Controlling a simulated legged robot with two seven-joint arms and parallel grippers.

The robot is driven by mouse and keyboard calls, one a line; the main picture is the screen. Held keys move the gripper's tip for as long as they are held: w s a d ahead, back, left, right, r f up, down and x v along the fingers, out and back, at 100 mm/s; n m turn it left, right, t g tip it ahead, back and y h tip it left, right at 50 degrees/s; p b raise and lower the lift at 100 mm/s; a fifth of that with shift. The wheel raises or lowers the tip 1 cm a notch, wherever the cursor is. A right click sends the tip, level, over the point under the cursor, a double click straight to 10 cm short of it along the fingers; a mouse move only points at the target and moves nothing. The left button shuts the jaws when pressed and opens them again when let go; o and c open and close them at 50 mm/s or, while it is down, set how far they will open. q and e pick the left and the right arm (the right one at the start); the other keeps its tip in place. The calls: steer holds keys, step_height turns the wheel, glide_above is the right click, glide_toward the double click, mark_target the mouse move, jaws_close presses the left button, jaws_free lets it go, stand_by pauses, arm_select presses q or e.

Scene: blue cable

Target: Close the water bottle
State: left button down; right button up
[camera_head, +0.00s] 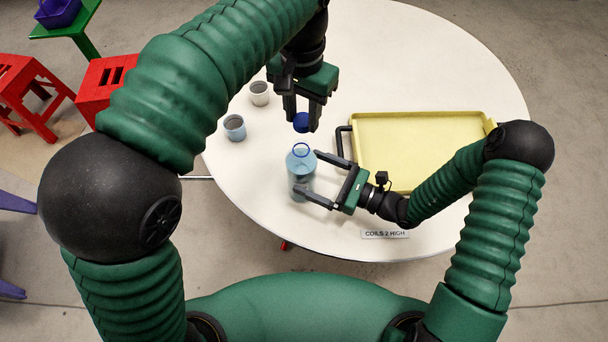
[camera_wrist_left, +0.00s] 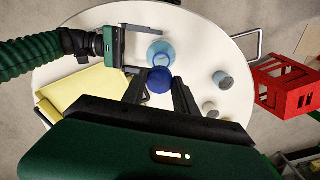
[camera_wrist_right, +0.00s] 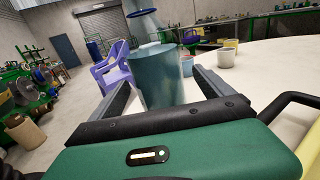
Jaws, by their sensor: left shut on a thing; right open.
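The water bottle (camera_head: 300,172) stands upright on the round table, pale blue and see-through, with a blue ring at its neck. It also shows in the right wrist view (camera_wrist_right: 160,78). My right gripper (camera_head: 307,174) is open with its fingers on either side of the bottle. A dark blue cap (camera_head: 301,123) is in my left gripper (camera_head: 301,120), which is shut on it above and slightly behind the bottle's mouth. In the left wrist view the cap (camera_wrist_left: 160,80) is between the fingers, with the bottle (camera_wrist_left: 161,52) beyond it, apart from the cap.
A yellow tray (camera_head: 425,118) with dark handles lies on the right of the white table (camera_head: 400,50). Two small cups (camera_head: 234,127) (camera_head: 259,93) stand left of the bottle. A label (camera_head: 385,234) is at the front edge. Red stools (camera_head: 35,95) stand off the table at left.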

mark_target(302, 169)
arm_select(q)
steer(key=shift+s+a, duration=0.1)
steer(key=shift+a, duration=0.45)
steer(key=shift+d, duration=0.5)
arm_select(e)
steer(key=x, duration=0.3)
steer(key=shift+a, duration=0.1)
arm_select(q)
steer(key=shift+d, duration=0.15)
arm_select(e)
steer(key=shift+c, duration=1.8)
arm_select(q)
steer(key=shift+a, duration=0.4)
arm_select(e)
steer(key=shift+a, duration=0.2)
steer(key=c, duration=0.7)
arm_select(q)
steer(key=shift+d, duration=0.15)
arm_select(e)
steer(key=shift+d, duration=0.15)
jaws_close()
arm_select(q)
steer(key=shift+f, duration=2.35)
